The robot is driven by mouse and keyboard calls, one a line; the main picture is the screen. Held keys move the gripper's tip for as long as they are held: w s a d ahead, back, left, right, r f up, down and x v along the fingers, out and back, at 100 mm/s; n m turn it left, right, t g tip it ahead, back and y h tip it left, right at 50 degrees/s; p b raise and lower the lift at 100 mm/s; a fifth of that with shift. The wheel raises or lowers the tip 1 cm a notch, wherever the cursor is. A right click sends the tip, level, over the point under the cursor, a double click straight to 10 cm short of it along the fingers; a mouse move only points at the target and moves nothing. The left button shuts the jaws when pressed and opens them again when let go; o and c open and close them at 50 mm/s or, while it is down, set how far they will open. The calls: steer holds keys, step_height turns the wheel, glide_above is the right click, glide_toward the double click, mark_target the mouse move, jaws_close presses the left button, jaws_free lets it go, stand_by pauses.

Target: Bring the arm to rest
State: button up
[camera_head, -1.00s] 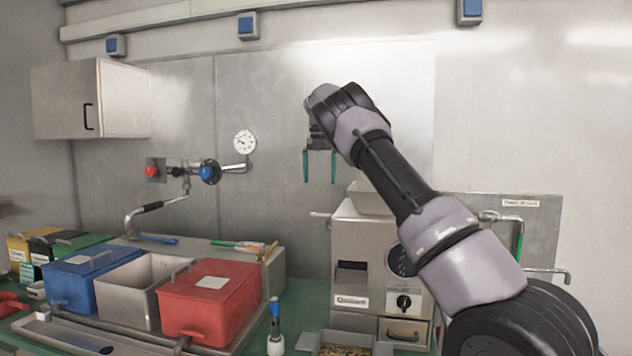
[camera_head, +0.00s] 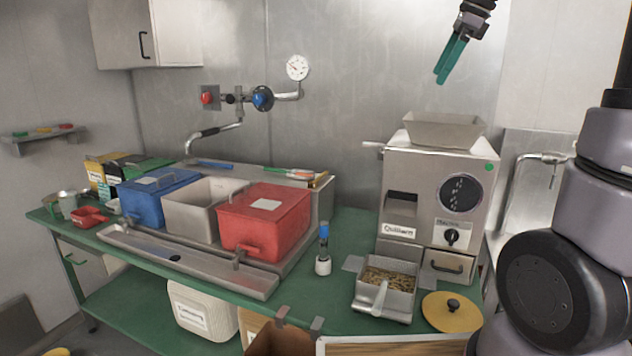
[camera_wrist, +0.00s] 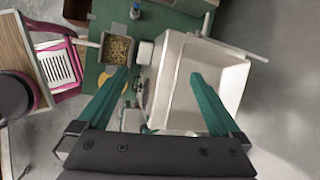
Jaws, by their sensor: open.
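My gripper (camera_head: 452,60) hangs empty in the air above the grinder, near the top of the head view, with its green fingers pointing down and slightly left. In the wrist view my gripper (camera_wrist: 155,88) shows its two green fingers spread wide with nothing between them. The grinder (camera_head: 438,195) stands on the green bench below, with an open hopper (camera_head: 444,131) on top. The hopper also shows in the wrist view (camera_wrist: 222,85), below and between the fingers, apart from them. Most of my forearm is outside the head view.
A metal tray of beans (camera_head: 387,287) with a scoop stands before the grinder. A yellow lid (camera_head: 452,311) lies beside it. Blue (camera_head: 160,199) and red (camera_head: 265,220) bins stand left. A wall tap (camera_head: 540,158) is at the right. The air around the gripper is clear.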

steer(key=s+a+f+n+t, duration=0.1)
steer(key=s+f+n, duration=0.1)
steer(key=s+n, duration=0.3)
steer(key=s+a+f+n+t+h, duration=0.1)
steer(key=s+a+f+n, duration=0.1)
steer(key=s+n, duration=0.4)
steer(key=s+a+f+n+t, duration=0.1)
steer(key=s+f+n, duration=0.3)
steer(key=s, duration=0.5)
steer(key=shift+s+a+f+n+t, duration=0.15)
steer(key=shift+s+f+n+t, duration=0.2)
steer(key=shift+n, duration=0.35)
steer(key=shift+r, duration=0.1)
